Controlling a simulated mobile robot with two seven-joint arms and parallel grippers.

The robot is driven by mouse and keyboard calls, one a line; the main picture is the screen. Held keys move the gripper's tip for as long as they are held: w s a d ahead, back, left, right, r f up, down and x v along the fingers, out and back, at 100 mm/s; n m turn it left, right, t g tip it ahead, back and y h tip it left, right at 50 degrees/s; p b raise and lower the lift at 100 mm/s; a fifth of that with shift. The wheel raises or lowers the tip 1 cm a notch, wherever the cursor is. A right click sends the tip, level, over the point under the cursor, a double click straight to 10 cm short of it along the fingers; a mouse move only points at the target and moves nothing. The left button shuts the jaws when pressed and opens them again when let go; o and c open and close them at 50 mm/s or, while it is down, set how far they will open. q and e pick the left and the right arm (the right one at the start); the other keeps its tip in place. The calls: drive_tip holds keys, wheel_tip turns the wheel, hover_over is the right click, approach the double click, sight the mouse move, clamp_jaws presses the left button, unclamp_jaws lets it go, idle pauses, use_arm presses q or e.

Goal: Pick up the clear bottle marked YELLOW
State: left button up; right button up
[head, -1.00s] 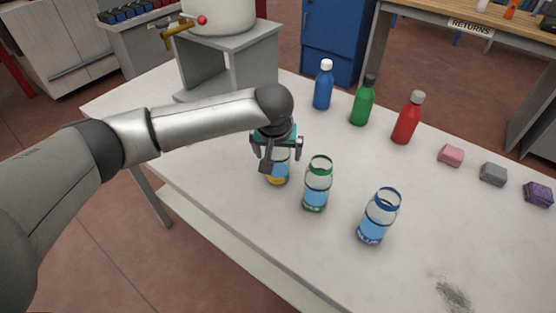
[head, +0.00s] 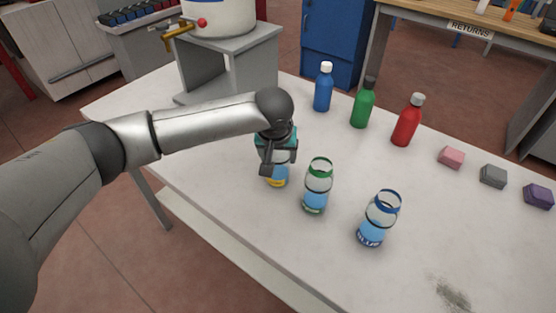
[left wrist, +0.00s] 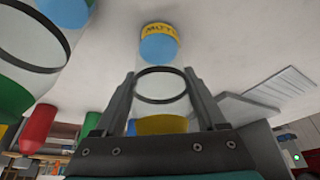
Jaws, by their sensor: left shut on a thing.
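The clear bottle with a yellow base band (head: 277,181) stands upright on the grey table, with blue liquid low inside it. My left gripper (head: 279,158) is shut around its upper part and hides much of it. In the left wrist view the same bottle (left wrist: 158,50) shows between the two fingers (left wrist: 163,100), with a yellow label partly readable. Another clear bottle with a green neck ring (head: 318,186) stands close to its right. A third clear bottle, with a blue neck ring (head: 379,218), stands further right. My right gripper is not in view.
Blue (head: 323,88), green (head: 363,104) and red (head: 407,122) opaque bottles stand behind. Pink (head: 451,157), grey (head: 493,176) and purple (head: 538,196) blocks lie at the right. A white tank with a tap (head: 220,15) sits on a grey stand. The table front is clear.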

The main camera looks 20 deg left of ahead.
use_arm(q)
drive_tip(key=shift+c, duration=0.7)
drive_tip(key=shift+r, duration=0.1)
